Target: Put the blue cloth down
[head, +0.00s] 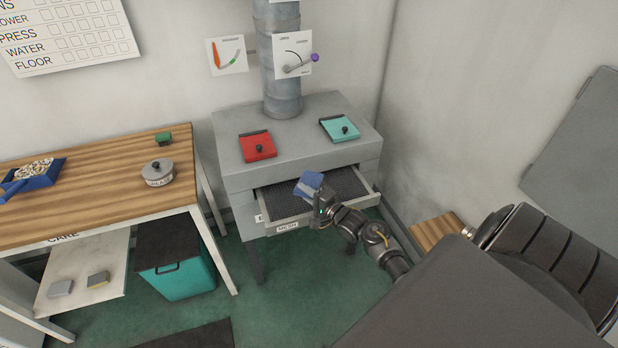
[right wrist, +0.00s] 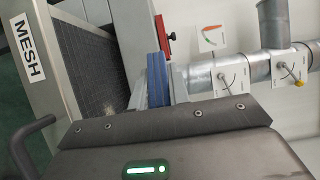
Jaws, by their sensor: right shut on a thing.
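The blue cloth (head: 310,183) is in my right gripper (head: 318,196), above the open mesh drawer of the grey cabinet. In the right wrist view the cloth (right wrist: 158,80) shows as a narrow, upright blue strip beyond the gripper body. Whether the cloth touches the mesh is hard to tell. My left gripper is not in view.
The drawer front (head: 287,228) is pulled out, with dark mesh (head: 345,184) inside. A red-lidded hatch (head: 257,146) and a teal one (head: 339,129) are on the cabinet top (head: 296,134). A wooden table (head: 95,187) stands left, with a round tin (head: 158,173).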

